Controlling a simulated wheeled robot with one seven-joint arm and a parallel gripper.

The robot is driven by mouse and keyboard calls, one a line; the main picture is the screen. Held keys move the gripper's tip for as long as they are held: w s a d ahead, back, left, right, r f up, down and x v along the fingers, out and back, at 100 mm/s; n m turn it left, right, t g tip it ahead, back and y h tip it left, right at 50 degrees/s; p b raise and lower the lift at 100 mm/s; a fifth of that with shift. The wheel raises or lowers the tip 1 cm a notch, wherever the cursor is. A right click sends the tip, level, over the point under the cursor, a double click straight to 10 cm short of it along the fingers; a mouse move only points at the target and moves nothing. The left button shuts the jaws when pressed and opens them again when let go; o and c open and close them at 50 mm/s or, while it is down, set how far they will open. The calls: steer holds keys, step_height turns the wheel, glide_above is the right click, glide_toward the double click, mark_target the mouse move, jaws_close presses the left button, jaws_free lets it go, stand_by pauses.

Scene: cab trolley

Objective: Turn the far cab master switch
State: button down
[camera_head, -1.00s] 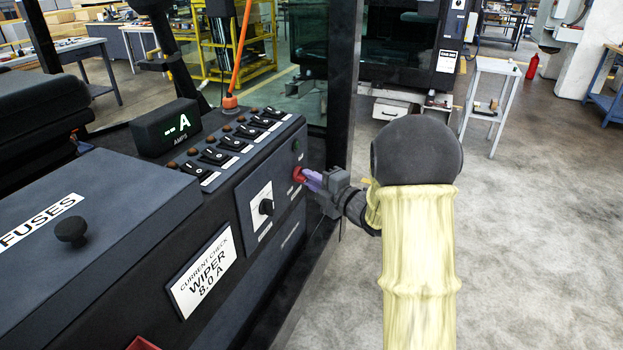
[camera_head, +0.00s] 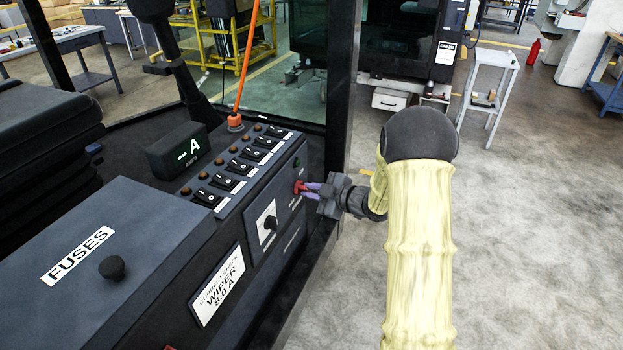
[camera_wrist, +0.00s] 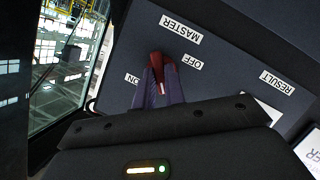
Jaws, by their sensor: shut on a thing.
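The red master switch (camera_head: 299,187) sits on the dark front panel of the cab console, near its far right end. It also shows in the wrist view (camera_wrist: 156,64), between the MASTER, OFF and ON labels. My gripper (camera_head: 307,189) reaches the switch from the right, with its purple fingers shut on the red handle. In the wrist view the fingers (camera_wrist: 160,84) close around the handle from below and partly hide it. The exact angle of the handle is hard to tell.
A black selector knob (camera_head: 270,222) is on the panel left of the switch. Rocker switches (camera_head: 240,166) line the console top. An amps display (camera_head: 178,151) and a fuse box lid (camera_head: 150,235) stand further left. A dark cab post (camera_head: 340,110) rises close behind my gripper.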

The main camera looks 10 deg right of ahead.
steer(key=m+g+p, duration=0.1)
steer(key=p, duration=0.2)
steer(key=m+p, duration=0.2)
steer(key=p, duration=0.1)
steer(key=m+g+y+p, duration=0.1)
steer(key=p, duration=0.2)
steer(key=shift+w+d+r+g+p, duration=0.2)
steer(key=shift+r+g+p, duration=0.1)
steer(key=shift+p, duration=0.1)
steer(key=shift+f+m+g+y+p, duration=0.2)
steer(key=shift+m+g+y+p, duration=0.1)
steer(key=shift+m+p, duration=0.4)
steer(key=shift+f, duration=0.1)
steer(key=c, duration=1.5)
jaws_free()
steer(key=shift+o, duration=0.2)
